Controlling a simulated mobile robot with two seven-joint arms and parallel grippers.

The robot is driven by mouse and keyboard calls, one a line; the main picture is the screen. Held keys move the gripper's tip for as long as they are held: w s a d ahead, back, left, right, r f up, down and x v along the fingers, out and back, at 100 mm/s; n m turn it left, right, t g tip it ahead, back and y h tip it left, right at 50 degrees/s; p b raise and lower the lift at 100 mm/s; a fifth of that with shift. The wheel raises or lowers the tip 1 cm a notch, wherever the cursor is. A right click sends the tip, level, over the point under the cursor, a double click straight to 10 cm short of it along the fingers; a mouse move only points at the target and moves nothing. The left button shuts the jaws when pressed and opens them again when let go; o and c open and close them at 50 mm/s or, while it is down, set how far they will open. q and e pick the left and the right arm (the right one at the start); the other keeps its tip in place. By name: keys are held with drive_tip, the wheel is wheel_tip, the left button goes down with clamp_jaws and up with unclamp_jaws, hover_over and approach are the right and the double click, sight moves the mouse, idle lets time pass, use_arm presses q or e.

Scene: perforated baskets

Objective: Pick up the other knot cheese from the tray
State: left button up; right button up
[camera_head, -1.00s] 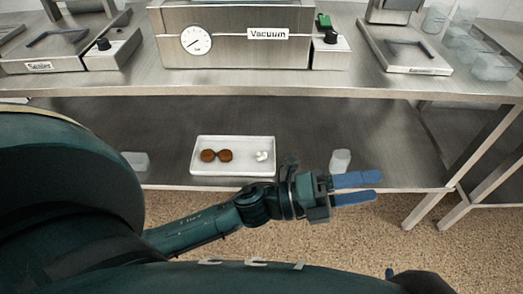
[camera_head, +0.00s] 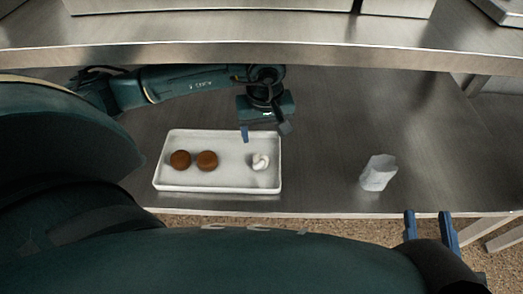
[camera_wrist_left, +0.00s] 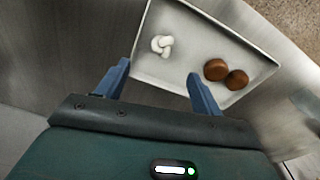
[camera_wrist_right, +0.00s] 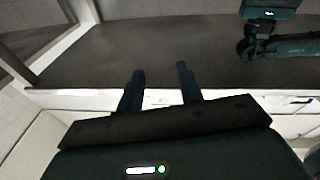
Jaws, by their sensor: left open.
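One white knot cheese (camera_head: 261,161) lies at the right end of the white tray (camera_head: 230,180) on the lower steel shelf. In the left wrist view the knot cheese (camera_wrist_left: 161,45) lies on the tray, just beyond the fingertips and roughly between them. My left gripper (camera_head: 264,133) is open and empty, over the tray's far right edge, apart from the cheese. My right gripper (camera_head: 431,213) is open and empty, at the shelf's front edge on the right.
Two brown round items (camera_head: 207,161) sit side by side in the tray's left half. A pale translucent cup (camera_head: 378,173) stands on the shelf to the right.

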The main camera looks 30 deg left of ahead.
use_arm(q)
drive_tip(key=f+b, duration=0.1)
drive_tip(key=f, duration=0.1)
drive_tip(key=f+b, duration=0.1)
drive_tip(key=f, duration=0.2)
drive_tip(key=w+a+f+b, duration=0.1)
drive_tip(key=f, duration=0.2)
drive_tip(key=shift+a+f, duration=0.1)
wheel_tip(320, 180, down, 2)
drive_tip(key=shift+a+f+b, duration=0.1)
drive_tip(key=shift+f+b, duration=0.15)
drive_tip(key=shift+b, duration=0.4)
wheel_tip(320, 180, down, 2)
drive_tip(key=shift+w+a+f+b, duration=0.1)
drive_tip(key=shift+b, duration=0.35)
drive_tip(key=c, duration=1.1)
use_arm(e)
drive_tip(key=shift+w+a+r+n+t+y, duration=0.15)
drive_tip(key=shift+w+r+t+y, duration=0.1)
drive_tip(key=shift+r+y, duration=0.25)
drive_tip(key=shift+w+a+r+n+t+y, duration=0.15)
drive_tip(key=shift+r+t+y, duration=0.1)
drive_tip(key=shift+r+y, duration=0.25)
